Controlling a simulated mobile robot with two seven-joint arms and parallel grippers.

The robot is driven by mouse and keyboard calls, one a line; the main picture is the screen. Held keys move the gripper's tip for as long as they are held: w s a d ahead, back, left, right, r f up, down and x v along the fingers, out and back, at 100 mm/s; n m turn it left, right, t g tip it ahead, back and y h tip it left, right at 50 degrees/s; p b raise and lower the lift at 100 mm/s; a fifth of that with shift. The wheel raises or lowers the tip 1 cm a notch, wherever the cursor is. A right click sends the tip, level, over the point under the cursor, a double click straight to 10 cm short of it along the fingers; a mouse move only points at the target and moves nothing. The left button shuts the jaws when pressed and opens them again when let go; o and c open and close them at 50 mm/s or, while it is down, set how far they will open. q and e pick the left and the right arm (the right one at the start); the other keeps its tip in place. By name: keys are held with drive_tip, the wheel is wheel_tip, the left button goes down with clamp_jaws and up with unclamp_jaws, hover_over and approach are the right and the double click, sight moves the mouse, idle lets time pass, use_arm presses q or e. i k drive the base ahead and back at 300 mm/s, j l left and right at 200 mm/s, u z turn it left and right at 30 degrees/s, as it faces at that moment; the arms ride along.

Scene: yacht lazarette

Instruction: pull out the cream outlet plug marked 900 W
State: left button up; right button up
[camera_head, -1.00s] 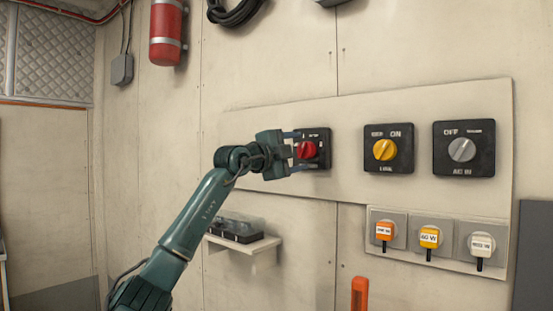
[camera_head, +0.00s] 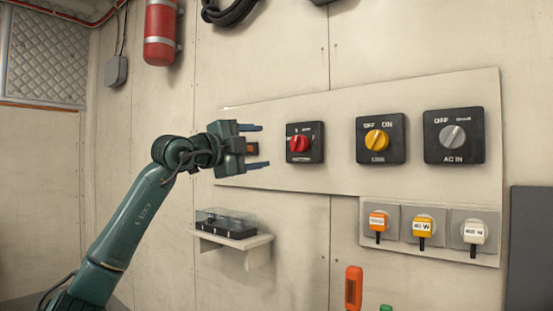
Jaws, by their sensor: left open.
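The cream plug (camera_head: 474,232) sits in the rightmost of three grey outlets, low on the right of the wall panel. Its label is too small to read surely. My right gripper is not in view.
Switches with a yellow knob (camera_head: 377,139) and a grey knob (camera_head: 453,136) are above the outlets. An orange handle (camera_head: 353,287) stands below them. A small shelf (camera_head: 232,239) holds a dark case. A dark panel (camera_head: 530,250) is at the right edge.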

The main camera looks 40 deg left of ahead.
sight(474, 234)
drive_tip(key=k, duration=1)
